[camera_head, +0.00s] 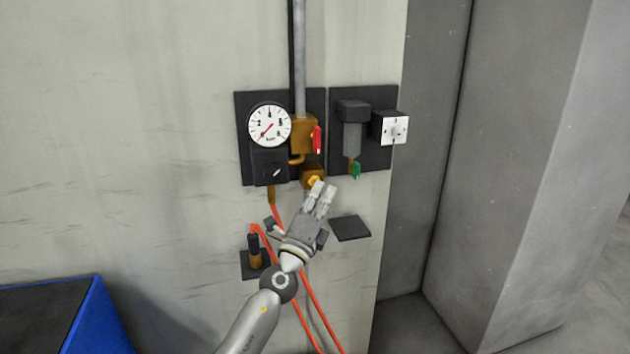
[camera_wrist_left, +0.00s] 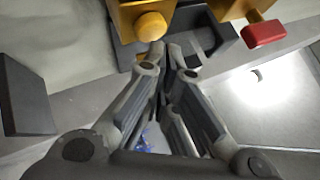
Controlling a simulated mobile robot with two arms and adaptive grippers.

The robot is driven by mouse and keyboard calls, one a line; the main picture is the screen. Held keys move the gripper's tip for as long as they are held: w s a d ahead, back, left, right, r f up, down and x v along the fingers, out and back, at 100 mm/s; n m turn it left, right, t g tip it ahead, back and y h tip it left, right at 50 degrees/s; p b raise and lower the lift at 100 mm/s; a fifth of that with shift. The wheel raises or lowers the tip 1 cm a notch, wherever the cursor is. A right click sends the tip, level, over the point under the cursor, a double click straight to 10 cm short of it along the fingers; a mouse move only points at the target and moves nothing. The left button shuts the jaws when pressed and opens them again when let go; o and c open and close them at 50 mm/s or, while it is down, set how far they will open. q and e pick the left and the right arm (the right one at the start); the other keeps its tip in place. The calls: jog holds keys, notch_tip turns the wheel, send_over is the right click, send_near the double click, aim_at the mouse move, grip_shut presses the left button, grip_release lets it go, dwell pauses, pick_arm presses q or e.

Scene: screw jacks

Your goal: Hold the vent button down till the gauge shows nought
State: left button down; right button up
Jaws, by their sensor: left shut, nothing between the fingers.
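The round white gauge (camera_head: 269,124) is on a dark panel on the wall. Its red needle points to the lower left; the small figures are hard to read. Below and right of it, a yellow vent button (camera_head: 314,181) sits on a brass block; it also shows as a round yellow knob in the left wrist view (camera_wrist_left: 152,27). My left gripper (camera_head: 325,187) is shut and empty, its fingertips close by the button. In the left wrist view, its tips (camera_wrist_left: 166,48) meet just below and right of the knob. I cannot tell whether they touch it. My right gripper is not in view.
A red lever (camera_head: 317,139) is just above the button, with a green lever (camera_head: 356,170) on the right panel. Orange hoses (camera_head: 307,285) hang below. A small dark shelf (camera_head: 350,228) juts out at right. A blue-edged bin (camera_head: 108,315) stands lower left.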

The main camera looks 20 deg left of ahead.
pick_arm(q)
jog(key=shift+s+d, duration=0.2)
jog(key=s+d, duration=0.1)
jog(key=s+p, duration=0.1)
jog(key=s+d+p, duration=0.1)
jog(key=s, duration=0.1)
jog(key=shift+d, duration=0.35)
dwell(0.5)
